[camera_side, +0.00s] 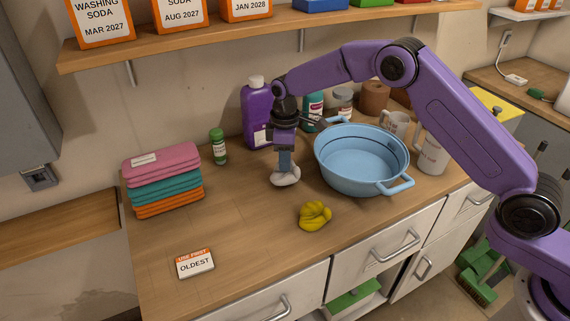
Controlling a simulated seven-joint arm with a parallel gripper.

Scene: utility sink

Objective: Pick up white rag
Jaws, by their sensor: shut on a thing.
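The white rag (285,176) is a small crumpled bundle low over the wooden counter, just left of the blue basin. My gripper (285,164) points down and is shut on the top of the rag. I cannot tell whether the rag still touches the counter. The fingertips are partly hidden in the cloth.
A blue basin (362,158) with handles stands close to the right. A yellow cloth (314,215) lies in front. Folded towels (162,182), a green bottle (218,147) and a purple bottle (257,112) stand left and behind. A label card (195,263) lies front left.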

